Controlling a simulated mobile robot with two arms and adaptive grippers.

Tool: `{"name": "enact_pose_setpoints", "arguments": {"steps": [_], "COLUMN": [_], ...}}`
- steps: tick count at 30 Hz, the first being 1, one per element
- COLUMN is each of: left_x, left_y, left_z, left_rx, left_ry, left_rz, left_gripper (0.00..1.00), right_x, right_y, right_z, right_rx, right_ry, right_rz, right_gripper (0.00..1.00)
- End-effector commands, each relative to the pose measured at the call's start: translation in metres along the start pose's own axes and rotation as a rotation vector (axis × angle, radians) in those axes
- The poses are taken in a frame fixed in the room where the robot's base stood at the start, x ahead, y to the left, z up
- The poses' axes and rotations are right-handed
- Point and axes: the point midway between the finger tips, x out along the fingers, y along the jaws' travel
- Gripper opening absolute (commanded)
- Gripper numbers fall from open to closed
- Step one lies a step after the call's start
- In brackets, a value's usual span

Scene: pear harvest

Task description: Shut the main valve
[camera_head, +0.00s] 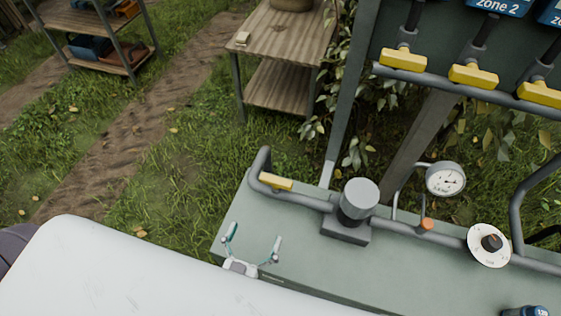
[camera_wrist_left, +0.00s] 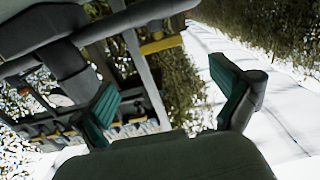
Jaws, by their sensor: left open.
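A short yellow lever handle (camera_head: 276,181), which looks like the main valve's, sits on the left end of the grey pipe (camera_head: 307,201) above the green-grey bench. It lies roughly along the pipe. A yellow bar in the left wrist view (camera_wrist_left: 160,45) appears to be this handle, beyond the fingers. My left gripper (camera_head: 254,239) is open and empty, over the bench's left part. It is nearer to me than the handle and apart from it. In the left wrist view its teal-padded fingers (camera_wrist_left: 170,92) stand wide apart. My right gripper is not in view.
On the bench (camera_head: 300,262) stand a grey cylindrical unit (camera_head: 358,203), a pressure gauge (camera_head: 445,180) and a white dial (camera_head: 489,245). Several yellow zone levers (camera_head: 403,59) hang on a panel at upper right. A wooden table (camera_head: 285,45) stands behind on grass.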

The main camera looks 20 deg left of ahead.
Motion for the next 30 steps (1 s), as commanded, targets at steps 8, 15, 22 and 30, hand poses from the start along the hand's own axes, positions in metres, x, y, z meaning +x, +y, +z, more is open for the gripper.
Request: {"name": "enact_pose_setpoints", "arguments": {"steps": [8, 15, 22, 30], "left_x": [0.037, 0.089, 0.125, 0.138], "left_y": [-0.001, -0.001, -0.001, -0.001], "left_z": [-0.005, -0.005, -0.003, -0.002], "left_rx": [0.000, 0.000, 0.001, 0.000], "left_ry": [0.009, 0.007, 0.003, 0.003], "left_rz": [-0.003, -0.003, -0.003, -0.003], "left_gripper": [1.00, 1.00, 1.00, 1.00], "right_x": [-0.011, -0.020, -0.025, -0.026], "right_y": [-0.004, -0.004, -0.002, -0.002], "right_z": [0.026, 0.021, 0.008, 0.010], "right_rx": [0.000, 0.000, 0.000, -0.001], "right_ry": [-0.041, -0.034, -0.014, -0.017], "right_rz": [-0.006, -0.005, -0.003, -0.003], "right_gripper": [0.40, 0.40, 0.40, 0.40]}}
